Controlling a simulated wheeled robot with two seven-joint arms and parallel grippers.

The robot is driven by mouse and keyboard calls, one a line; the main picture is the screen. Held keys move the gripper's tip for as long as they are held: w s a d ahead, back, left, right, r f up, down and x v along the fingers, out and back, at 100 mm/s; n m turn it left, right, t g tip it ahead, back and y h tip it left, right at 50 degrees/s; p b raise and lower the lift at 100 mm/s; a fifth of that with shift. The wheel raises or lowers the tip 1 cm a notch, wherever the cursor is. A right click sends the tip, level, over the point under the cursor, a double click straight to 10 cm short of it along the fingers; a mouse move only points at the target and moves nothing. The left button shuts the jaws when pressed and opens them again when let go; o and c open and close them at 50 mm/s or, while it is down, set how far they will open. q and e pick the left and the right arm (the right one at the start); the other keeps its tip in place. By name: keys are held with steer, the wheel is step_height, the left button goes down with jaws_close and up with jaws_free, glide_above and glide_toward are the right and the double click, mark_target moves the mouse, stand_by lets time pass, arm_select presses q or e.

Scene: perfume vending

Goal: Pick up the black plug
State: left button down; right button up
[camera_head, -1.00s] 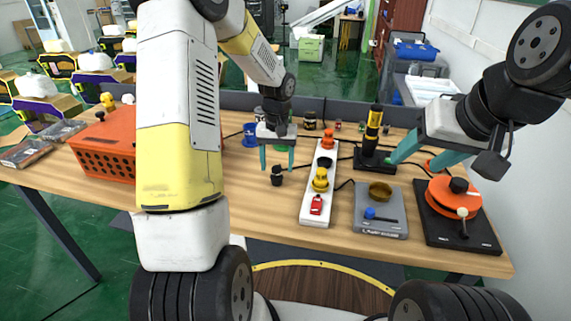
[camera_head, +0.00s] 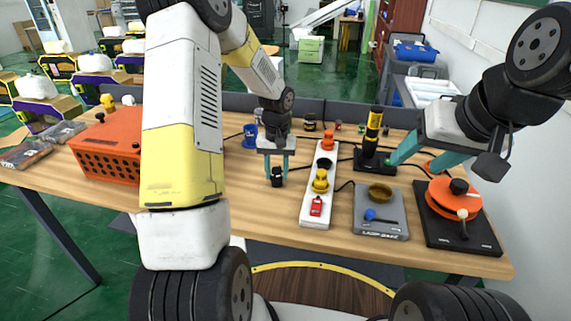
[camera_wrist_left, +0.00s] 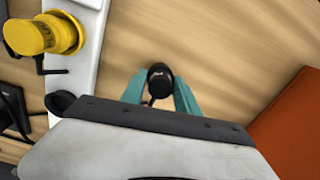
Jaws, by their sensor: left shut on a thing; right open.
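The black plug (camera_head: 277,177) stands on the wooden table, left of the white power strip. It also shows in the left wrist view (camera_wrist_left: 160,78). My left gripper (camera_head: 276,181) points down at the plug and is shut on it, with one teal finger on each side. In the left wrist view the plug sits between the two fingertips (camera_wrist_left: 160,92). My right gripper (camera_head: 410,152) is open, near the black and yellow tool at the right.
The white power strip (camera_head: 315,208) holds a yellow plug (camera_head: 320,182), an orange plug (camera_head: 327,143) and a red switch (camera_head: 316,206). A grey scale (camera_head: 393,228) and a black-based orange device (camera_head: 454,198) stand to the right. An orange crate (camera_head: 106,160) is at left.

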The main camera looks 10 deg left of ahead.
mark_target(277, 170)
arm_select(q)
steer(key=shift+r, duration=0.2)
steer(key=shift+r, duration=0.25)
steer(key=r, duration=0.3)
steer(key=shift+s+d, duration=0.1)
steer(key=shift+s, duration=0.1)
steer(key=s+d+r, duration=0.1)
steer(key=s+d, duration=0.3)
steer(key=s, duration=1.1)
steer(key=shift+d, duration=0.15)
steer(key=shift+r, duration=0.1)
steer(key=c, duration=1.6)
jaws_free()
steer(key=shift+c, duration=0.2)
jaws_close()
